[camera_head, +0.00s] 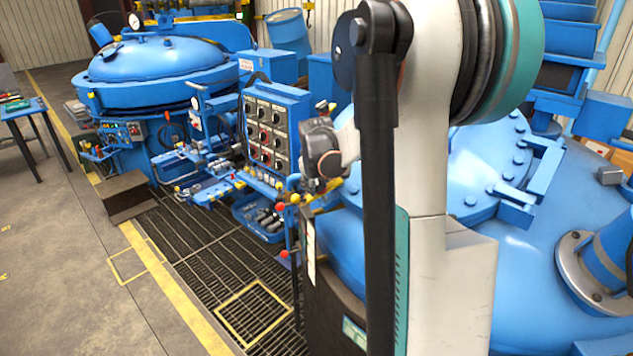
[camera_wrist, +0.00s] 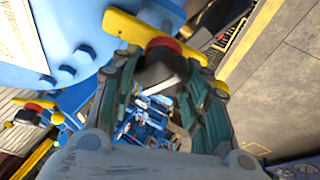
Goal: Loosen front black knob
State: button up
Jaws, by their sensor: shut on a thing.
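A black knob (camera_wrist: 160,70) shows in the upper middle of the wrist view. It sits below a red collar (camera_wrist: 165,44) and a long yellow bar (camera_wrist: 124,27). My gripper (camera_wrist: 170,74) has its teal, ribbed fingers on either side of the black knob and is shut on it. In the head view my wrist (camera_head: 322,148) is beside the blue vessel, right of the control panel. There my fingertips and the knob cannot be made out behind my arm.
A similar red-and-yellow fitting (camera_wrist: 32,107) shows at the left of the wrist view. A blue control panel (camera_head: 273,130) stands close to my wrist. A large blue vessel (camera_head: 545,235) fills the right. Floor grating (camera_head: 215,265) and open concrete floor lie to the left.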

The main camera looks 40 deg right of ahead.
jog(key=shift+n, duration=0.5)
jog(key=o, duration=1.1)
jog(key=shift+r, duration=0.1)
jog(key=v, duration=1.2)
jog(key=shift+d, duration=0.2)
